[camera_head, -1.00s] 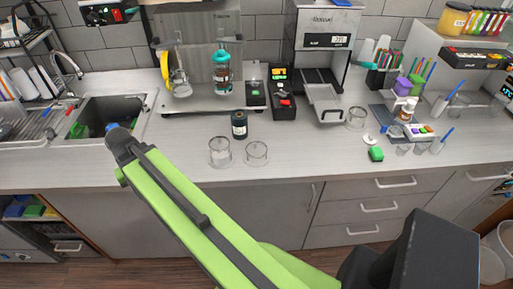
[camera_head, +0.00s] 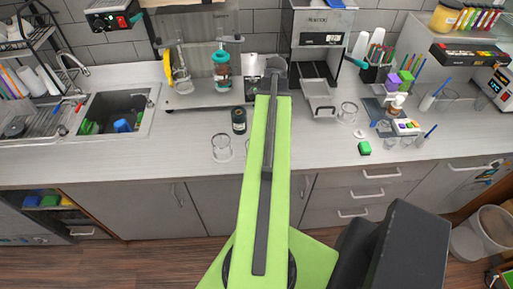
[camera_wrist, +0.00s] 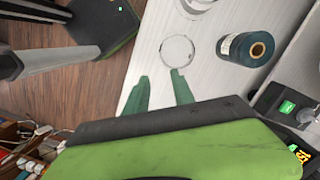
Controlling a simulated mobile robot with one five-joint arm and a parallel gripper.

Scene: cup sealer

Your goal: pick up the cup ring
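A clear, round, ring-like piece (camera_wrist: 177,50) lies on the white counter in the wrist view, just beyond my fingertips. I take it as the cup ring, though it could be a clear cup. A second clear round piece (camera_wrist: 197,5) is at the top edge; it appears as a clear cup shape (camera_head: 221,148) in the head view. My gripper (camera_wrist: 160,76) is open, with its two green fingers apart and nothing between them. The near ring is mostly hidden behind my arm in the head view, and my gripper is hidden there too.
A dark spool (camera_wrist: 245,48) stands beside the ring; it shows in the head view (camera_head: 239,120). A control box with a green button (camera_wrist: 286,106) is lower right in the wrist view. The front counter is mostly clear.

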